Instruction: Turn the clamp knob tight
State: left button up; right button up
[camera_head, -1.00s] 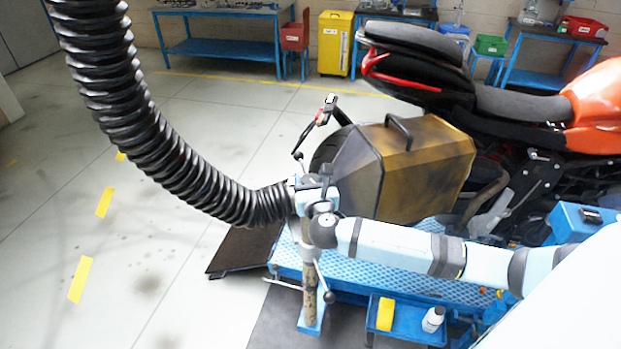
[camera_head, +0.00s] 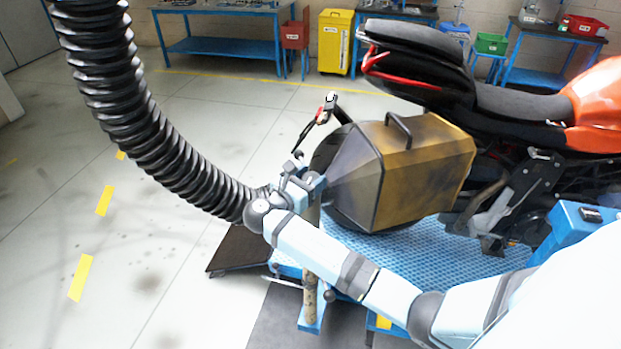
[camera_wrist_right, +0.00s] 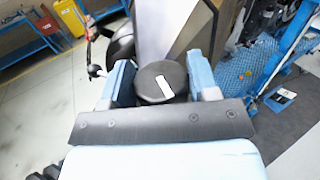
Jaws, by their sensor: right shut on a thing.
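The clamp knob (camera_wrist_right: 161,82) is a round black cap with a white mark, seen in the right wrist view between the two light-blue fingers of my right gripper (camera_wrist_right: 160,78). The gripper is shut on the knob, with one finger on each side of it. In the head view my right gripper (camera_head: 300,182) is at the top of the stained upright post (camera_head: 311,268), beside the hose end. The knob itself is hidden there by my gripper and wrist. My left gripper is not in view.
A thick black ribbed hose (camera_head: 150,135) hangs down at the left, close to my right wrist. A worn brown metal funnel box (camera_head: 425,170) stands just right of the post. The motorcycle (camera_head: 520,105) rests on a blue lift (camera_head: 400,250). Open floor lies left.

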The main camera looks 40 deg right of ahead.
jog(key=m+g, duration=0.3)
jog(key=g, duration=0.1)
jog(key=shift+g, duration=0.3)
jog(key=shift+r, duration=0.1)
jog(key=shift+m+g, duration=0.3)
jog(key=shift+g, duration=0.2)
jog(key=o, duration=0.9)
